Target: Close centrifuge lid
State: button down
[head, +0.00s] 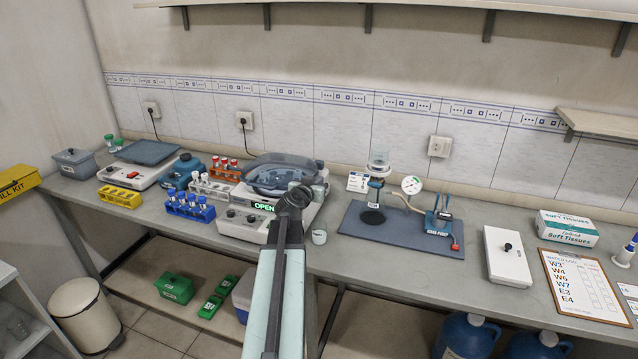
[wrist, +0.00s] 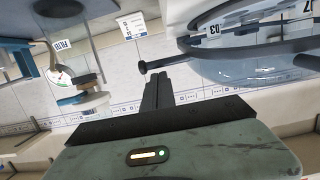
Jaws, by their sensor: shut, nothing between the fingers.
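The centrifuge (head: 240,222) is a pale box on the bench with a green display reading OPEN. Its translucent blue-grey lid (head: 272,171) sits over the top and looks raised; its exact angle is hard to judge. In the wrist view the lid (wrist: 245,68) fills the upper right, with a dark rim and a dark knob (wrist: 143,67) on a short stem. My gripper (wrist: 158,76) is shut and empty, its fingertips close to the knob; contact cannot be told.
A blue-grey mat (head: 385,236) with a filter stand and pump lies to the right. A shelf (head: 400,8) runs along the wall above.

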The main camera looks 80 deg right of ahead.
dwell(0.3)
jog(key=f+b, duration=0.2)
jog(key=a+f+b, duration=0.1)
jog(key=f+b, duration=0.1)
jog(key=shift+f+b, duration=0.35)
jog(key=shift+f, duration=0.05)
jog(key=shift+d, duration=0.1)
